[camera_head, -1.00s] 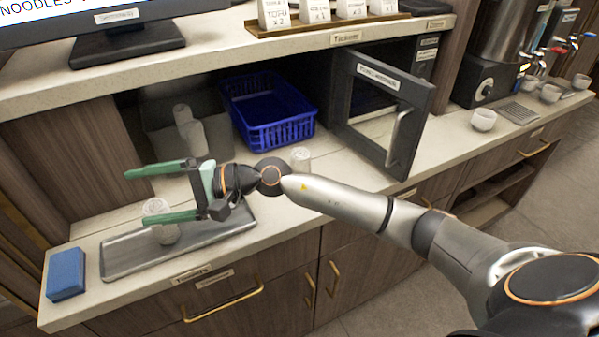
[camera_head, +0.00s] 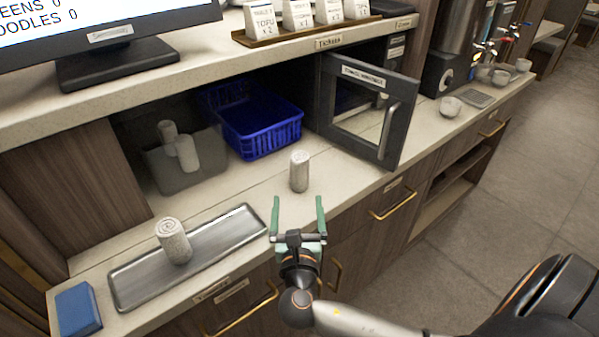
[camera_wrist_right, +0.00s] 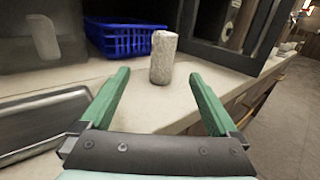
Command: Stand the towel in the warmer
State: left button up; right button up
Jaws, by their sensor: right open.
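A rolled white towel (camera_head: 299,171) stands upright on the counter in front of the blue basket. It also shows in the right wrist view (camera_wrist_right: 163,57), ahead of and between my fingers. Another rolled towel (camera_head: 173,240) stands on the metal tray (camera_head: 129,286). The towel warmer (camera_head: 364,104) has its door swung open towards the front right; its cavity is mostly hidden behind the door. My right gripper (camera_head: 298,202) is open and empty, its green fingers pointing at the counter towel, short of it. My left gripper is not in view.
A blue basket (camera_head: 268,142) stands behind the towel. A grey bin (camera_head: 207,170) with rolled towels is left of it. A blue sponge (camera_head: 77,309) lies at the front left. A white cup (camera_head: 450,107) stands right of the warmer door. The counter around the towel is clear.

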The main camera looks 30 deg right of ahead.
aim_at(299, 177)
jog(key=shift+d+f, duration=0.15)
jog(key=shift+d, duration=0.2)
jog(key=x, duration=0.6)
jog(key=shift+w+d, duration=0.3)
jog(key=x, duration=0.5)
jog(key=shift+w+f, duration=0.15)
jog(key=shift+f, duration=0.05)
jog(key=shift+a, duration=0.1)
jog(key=shift+r, duration=0.1)
grip_shut()
